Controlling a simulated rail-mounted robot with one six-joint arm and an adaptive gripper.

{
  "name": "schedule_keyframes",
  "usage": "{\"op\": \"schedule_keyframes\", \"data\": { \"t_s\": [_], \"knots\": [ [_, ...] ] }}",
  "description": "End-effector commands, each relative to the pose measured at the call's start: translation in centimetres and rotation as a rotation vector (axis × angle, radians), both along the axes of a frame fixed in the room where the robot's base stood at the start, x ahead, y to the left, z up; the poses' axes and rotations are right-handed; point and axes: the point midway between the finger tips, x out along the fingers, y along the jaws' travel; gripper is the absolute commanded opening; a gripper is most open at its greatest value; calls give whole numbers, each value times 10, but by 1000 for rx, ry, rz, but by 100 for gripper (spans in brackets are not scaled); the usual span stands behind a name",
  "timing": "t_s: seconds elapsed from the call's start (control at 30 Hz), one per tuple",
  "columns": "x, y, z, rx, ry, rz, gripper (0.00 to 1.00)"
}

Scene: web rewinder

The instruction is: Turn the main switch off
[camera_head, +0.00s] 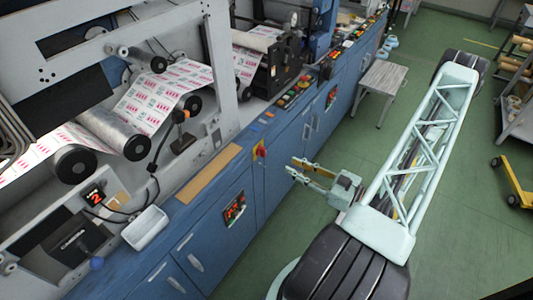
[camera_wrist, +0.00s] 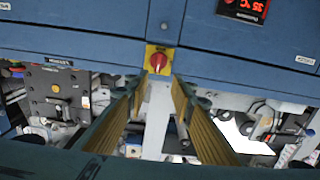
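The main switch is a red rotary knob on a yellow plate on the blue cabinet front. In the head view the switch (camera_head: 261,152) sits near the cabinet's top edge, just left of my gripper (camera_head: 302,168). In the wrist view the red knob (camera_wrist: 158,61) is in plain sight, just beyond and between the fingertips of my gripper (camera_wrist: 160,84). The two fingers are apart with nothing between them. The gripper looks short of the knob, with a gap in the head view. The exact angle of the knob is too small to tell.
The blue cabinet (camera_head: 288,140) runs along the machine. A red display (camera_head: 234,210) is on its front. A small table (camera_head: 382,82) stands further along the aisle. A yellow pallet-truck part (camera_head: 515,185) is at right.

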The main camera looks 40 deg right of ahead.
Motion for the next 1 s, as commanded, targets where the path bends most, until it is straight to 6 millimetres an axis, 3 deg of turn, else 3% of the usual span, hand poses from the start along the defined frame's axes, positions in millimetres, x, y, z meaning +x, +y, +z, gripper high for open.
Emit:
{"op": "schedule_keyframes", "data": {
  "t_s": [0.57,1.0],
  "knots": [
    [-3,-3,-5,28,7,-20,23],
    [12,1,-6,28,7,-18,23]
  ]
}}
